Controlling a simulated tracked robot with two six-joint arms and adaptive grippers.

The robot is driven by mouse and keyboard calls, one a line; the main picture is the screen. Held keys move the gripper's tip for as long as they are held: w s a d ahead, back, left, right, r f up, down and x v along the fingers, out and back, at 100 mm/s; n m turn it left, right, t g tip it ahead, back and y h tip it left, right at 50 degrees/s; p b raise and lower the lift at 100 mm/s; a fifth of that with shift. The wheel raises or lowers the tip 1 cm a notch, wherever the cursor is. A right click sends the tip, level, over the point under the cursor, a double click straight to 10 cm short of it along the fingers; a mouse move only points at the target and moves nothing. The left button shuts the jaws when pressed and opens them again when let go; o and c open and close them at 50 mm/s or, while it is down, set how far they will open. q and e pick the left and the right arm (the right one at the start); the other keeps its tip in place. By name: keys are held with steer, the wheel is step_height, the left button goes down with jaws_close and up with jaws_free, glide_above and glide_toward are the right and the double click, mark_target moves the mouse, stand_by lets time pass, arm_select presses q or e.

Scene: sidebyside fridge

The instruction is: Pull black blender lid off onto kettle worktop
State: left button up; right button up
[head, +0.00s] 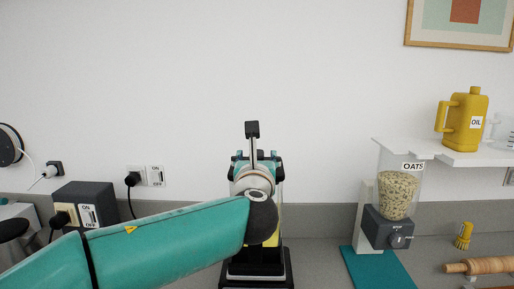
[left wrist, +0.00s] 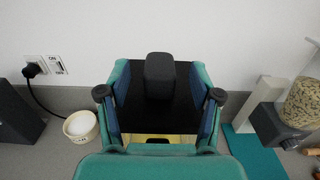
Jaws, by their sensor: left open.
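The black blender lid (left wrist: 158,112) with its upright knob (left wrist: 160,76) shows in the left wrist view, centred between my fingers. My left gripper (left wrist: 160,104) is open, with one finger on each side of the lid; I cannot tell whether they touch it. A strip of yellow shows below the lid's near edge. In the head view my left gripper (head: 257,160) is over the blender, whose black base (head: 257,270) stands on the worktop. My arm and hand hide the lid and most of the jug there. My right gripper is not in view.
An oats dispenser (head: 397,195) and teal mat (head: 378,270) are at right, below a shelf (head: 450,155) with a yellow oil jug (head: 467,120). A dark socket box (head: 88,200) is at left. A white bowl (left wrist: 81,126) stands left of the blender in the wrist view.

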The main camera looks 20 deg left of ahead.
mark_target(257, 150)
arm_select(q)
steer(key=shift+p+x, duration=0.4)
steer(key=shift+x, duration=1.35)
jaws_close()
